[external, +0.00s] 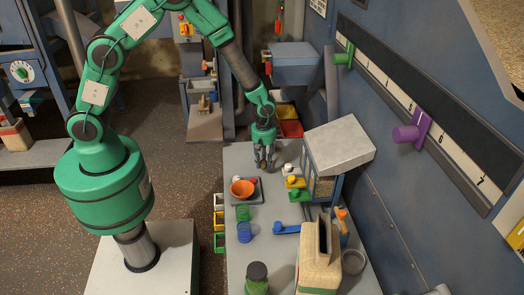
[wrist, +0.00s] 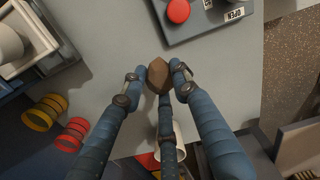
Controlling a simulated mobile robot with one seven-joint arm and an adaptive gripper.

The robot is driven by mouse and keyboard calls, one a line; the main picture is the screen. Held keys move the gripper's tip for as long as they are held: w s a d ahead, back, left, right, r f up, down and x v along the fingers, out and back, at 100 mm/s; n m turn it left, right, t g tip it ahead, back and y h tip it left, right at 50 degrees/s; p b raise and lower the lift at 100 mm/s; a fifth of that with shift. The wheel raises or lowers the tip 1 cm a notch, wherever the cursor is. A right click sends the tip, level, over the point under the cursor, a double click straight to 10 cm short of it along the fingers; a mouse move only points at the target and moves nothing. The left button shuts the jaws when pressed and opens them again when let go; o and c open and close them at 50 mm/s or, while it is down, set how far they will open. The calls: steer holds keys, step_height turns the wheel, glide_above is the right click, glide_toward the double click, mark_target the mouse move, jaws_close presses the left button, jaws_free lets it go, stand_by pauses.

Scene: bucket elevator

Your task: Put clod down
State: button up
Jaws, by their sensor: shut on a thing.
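A brown clod (wrist: 160,75) sits between my fingertips in the wrist view. My gripper (wrist: 160,80) is shut on it, with blue-grey fingers on its left, right and lower sides. In the external view my gripper (external: 264,162) points down over the far end of the grey bench (external: 232,156). The clod cannot be made out there. The wrist view shows grey bench top around the clod; I cannot tell whether it touches the bench or hangs just above.
In the wrist view a red button (wrist: 178,10) and an OPEN label lie close above the clod. A grey-topped box (external: 339,143) stands to the right. Green and blue stacks (external: 244,231) are nearer the front.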

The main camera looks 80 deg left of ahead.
steer(key=w+a+r+m+p, duration=0.1)
steer(key=w+a+m, duration=0.3)
steer(key=w+a, duration=0.4)
steer(key=w+a+r+m+p, duration=0.1)
steer(key=w+a+r+m, duration=0.2)
steer(key=w+a, duration=0.6)
steer(key=w+r, duration=0.1)
steer(key=w, duration=0.3)
steer(key=shift+m+p, duration=0.35)
steer(key=shift+m, duration=0.05)
steer(key=shift+w, duration=0.1)
steer(key=shift+f, duration=3.15)
steer(key=shift+f+b, duration=0.35)
steer(key=shift+f, duration=1.55)
steer(key=shift+f, duration=0.15)
steer(key=o, duration=1.1)
